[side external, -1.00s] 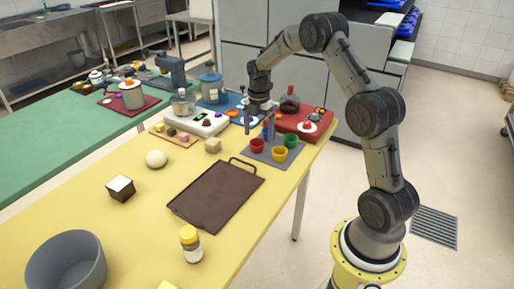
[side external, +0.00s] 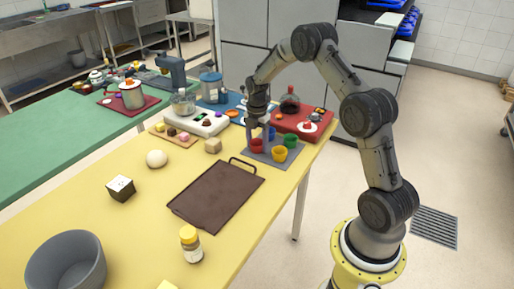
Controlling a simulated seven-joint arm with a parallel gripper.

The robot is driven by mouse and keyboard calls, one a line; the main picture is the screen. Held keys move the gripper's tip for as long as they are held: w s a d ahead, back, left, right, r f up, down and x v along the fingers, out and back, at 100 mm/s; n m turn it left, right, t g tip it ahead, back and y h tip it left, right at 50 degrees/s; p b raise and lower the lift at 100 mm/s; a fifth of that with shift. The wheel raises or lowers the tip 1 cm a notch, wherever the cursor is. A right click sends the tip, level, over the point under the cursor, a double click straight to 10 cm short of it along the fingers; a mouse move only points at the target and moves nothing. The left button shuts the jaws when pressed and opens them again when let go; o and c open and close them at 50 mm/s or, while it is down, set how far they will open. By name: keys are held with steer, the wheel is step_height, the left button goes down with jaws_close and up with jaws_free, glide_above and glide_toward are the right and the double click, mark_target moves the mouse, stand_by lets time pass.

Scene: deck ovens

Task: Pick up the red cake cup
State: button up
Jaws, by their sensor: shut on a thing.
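The red cake cup (side external: 257,147) stands on a grey mat (side external: 281,161) at the far right part of the yellow table. My gripper (side external: 258,137) is down over the red cup, its fingers at the cup's rim, and is shut on it. A yellow cup (side external: 279,154) and a green cup (side external: 291,141) stand close by on the same mat. A blue cup behind them is mostly hidden by my gripper and the other cups.
A brown tray with a handle (side external: 215,197) lies in front of the mat. The table's right edge is near the mat.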

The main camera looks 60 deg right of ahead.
steer(key=c, duration=0.4)
steer(key=shift+o, duration=0.2)
steer(key=shift+r, duration=0.1)
